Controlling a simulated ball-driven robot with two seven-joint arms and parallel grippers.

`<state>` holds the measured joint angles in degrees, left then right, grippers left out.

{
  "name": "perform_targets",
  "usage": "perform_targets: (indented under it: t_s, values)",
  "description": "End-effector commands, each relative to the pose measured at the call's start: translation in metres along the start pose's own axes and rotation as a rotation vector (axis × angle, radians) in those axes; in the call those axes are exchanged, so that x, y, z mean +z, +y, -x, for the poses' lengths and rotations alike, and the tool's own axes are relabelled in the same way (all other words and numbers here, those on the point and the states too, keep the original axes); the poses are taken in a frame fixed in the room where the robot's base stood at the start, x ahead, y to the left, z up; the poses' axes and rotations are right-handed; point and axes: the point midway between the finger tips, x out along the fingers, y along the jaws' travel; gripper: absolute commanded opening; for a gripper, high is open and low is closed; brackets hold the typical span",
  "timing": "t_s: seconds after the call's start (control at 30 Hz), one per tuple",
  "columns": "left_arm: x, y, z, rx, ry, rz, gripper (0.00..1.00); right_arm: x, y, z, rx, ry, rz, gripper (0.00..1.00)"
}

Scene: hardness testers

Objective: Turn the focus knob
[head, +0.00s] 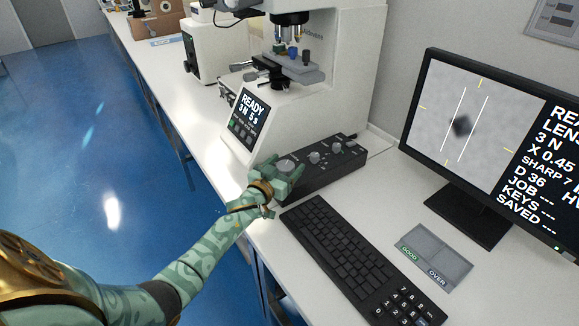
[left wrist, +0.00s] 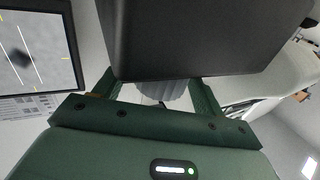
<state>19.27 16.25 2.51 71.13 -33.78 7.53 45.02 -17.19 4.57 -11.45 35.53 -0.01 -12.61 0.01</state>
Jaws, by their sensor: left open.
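A black control box (head: 325,172) with several grey knobs sits on the bench in front of the white tester. My left gripper (head: 289,172) is at the box's left end, at the largest grey knob (head: 286,164). In the left wrist view a ribbed grey knob (left wrist: 165,92) shows between the two open fingers of the left gripper (left wrist: 155,90), below the dark box (left wrist: 210,40). I cannot tell whether the fingers touch it. The label of this knob is too small to read. The monitor (head: 470,130) shows a blurred dark spot between two white lines and "SHARP 7". My right gripper is not in view.
A black keyboard (head: 345,250) lies in front of the control box, close to my left wrist. A grey pad (head: 436,256) marked GOOD and OVER lies to its right. The tester's tilted display (head: 248,118) reads READY. The bench's left edge runs beneath my forearm.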

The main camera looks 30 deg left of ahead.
Motion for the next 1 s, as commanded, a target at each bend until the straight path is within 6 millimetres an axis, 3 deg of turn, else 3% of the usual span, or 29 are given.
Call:
perform_targets:
  t_s: [0.2,0.47,0.63,1.0]
  values:
    - [0.001,0.0,-0.018,0.0,-0.001,0.0,0.7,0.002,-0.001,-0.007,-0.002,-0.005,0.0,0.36]
    - [-0.001,0.0,-0.019,0.0,0.0,0.001,0.7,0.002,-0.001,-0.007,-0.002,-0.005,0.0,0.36]
    - [0.0,0.0,-0.019,0.0,0.0,0.001,0.26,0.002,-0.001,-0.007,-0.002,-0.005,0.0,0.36]
    - [-0.001,0.0,-0.019,0.049,0.0,-0.002,0.25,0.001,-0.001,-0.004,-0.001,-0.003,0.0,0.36]
